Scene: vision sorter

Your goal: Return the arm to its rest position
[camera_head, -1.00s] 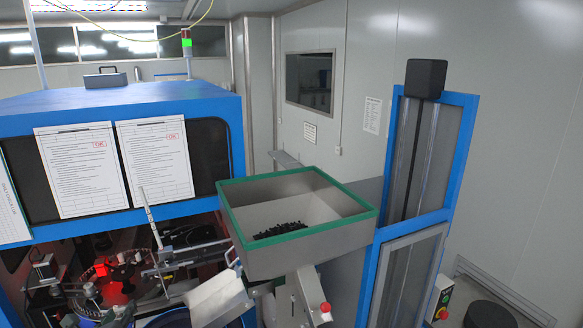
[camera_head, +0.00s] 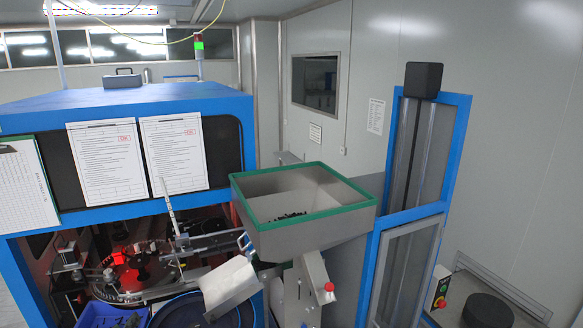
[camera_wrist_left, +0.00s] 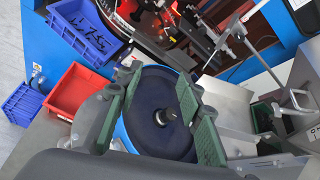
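My left gripper (camera_wrist_left: 160,112) shows in the left wrist view, with its two green-padded fingers spread apart and nothing between them. A round dark-blue bowl (camera_wrist_left: 150,140) with a small black knob at its centre lies behind the fingers. The gripper hangs over it, and I cannot tell how far above. Neither arm nor gripper shows in the head view. My right gripper is in no view.
A green-rimmed hopper (camera_head: 303,240) holds small black parts, beside the blue-framed machine (camera_head: 120,100). In the left wrist view, a blue bin (camera_wrist_left: 70,40) with dark parts, a red bin (camera_wrist_left: 78,92) and another blue bin (camera_wrist_left: 22,104) stand at left.

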